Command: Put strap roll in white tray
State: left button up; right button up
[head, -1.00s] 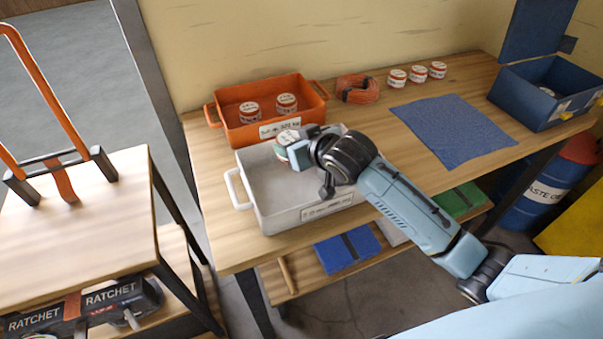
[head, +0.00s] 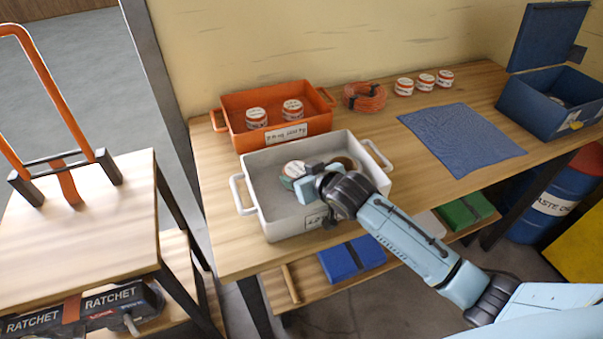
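The white tray (head: 262,217) stands on the wooden bench in front of the orange bin. The strap roll (head: 293,168), a small round piece with a white printed top and a greenish side, is low inside the tray. My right gripper (head: 304,186) reaches into the tray from the right and appears shut on the roll, partly covering it. Whether the roll touches the tray floor is hidden. A brownish round item (head: 346,161) lies in the tray behind my wrist, mostly hidden. My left gripper is out of view.
The orange bin (head: 236,101) behind holds two similar rolls. An orange coil (head: 364,97), three rolls in a row (head: 425,81), a blue mat (head: 462,139) and an open blue box (head: 540,108) are to the right. A cart (head: 75,230) stands at left.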

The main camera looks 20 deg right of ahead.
jog(key=o, duration=0.3)
jog(key=shift+o, duration=0.2)
jog(key=shift+r, duration=0.1)
jog(key=p+v, duration=0.1)
jog(key=v, duration=1.1)
jog(key=shift+p, duration=0.35)
